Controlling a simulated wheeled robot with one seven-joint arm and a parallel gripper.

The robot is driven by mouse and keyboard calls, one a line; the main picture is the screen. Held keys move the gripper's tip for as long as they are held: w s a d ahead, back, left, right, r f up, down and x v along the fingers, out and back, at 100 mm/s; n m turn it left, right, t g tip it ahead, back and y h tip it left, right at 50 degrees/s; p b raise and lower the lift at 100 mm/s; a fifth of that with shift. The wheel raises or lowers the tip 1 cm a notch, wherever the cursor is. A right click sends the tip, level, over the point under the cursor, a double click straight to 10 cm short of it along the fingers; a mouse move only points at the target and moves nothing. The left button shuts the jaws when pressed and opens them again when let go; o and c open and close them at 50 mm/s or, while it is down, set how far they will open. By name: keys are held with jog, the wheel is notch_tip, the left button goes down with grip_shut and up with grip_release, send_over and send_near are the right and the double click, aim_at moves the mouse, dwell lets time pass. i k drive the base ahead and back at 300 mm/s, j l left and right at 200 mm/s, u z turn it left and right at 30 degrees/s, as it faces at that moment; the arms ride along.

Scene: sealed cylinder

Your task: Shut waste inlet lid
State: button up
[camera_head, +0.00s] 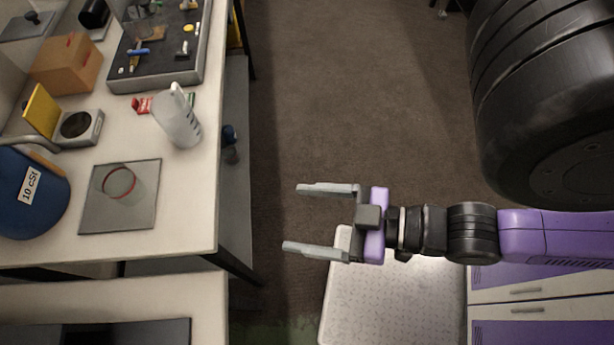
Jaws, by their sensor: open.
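A small grey box (94,134) with a round dark opening stands on the bench at the left. A flat yellow panel (42,110) stands raised at its left side, tilted up off the opening. These look like the waste inlet and its open lid; no label on them is readable. My gripper (292,217) is open and empty, fingers pointing left. In the picture it is over the floor, well right of the bench and apart from the lid and box.
A clear cylinder (119,182) stands on a grey plate (90,213). A white bottle (178,118), cardboard box (67,64) and tool tray (165,76) are nearby. Floor (340,90) is clear.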

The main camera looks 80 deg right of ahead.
aim_at(41, 111)
jog(key=i+l+z, duration=0.2)
jog(key=l, duration=0.3)
jog(key=i+l+z, duration=0.2)
jog(key=l, duration=0.25)
jog(key=i+l+z, duration=0.2)
jog(key=i+l, duration=0.2)
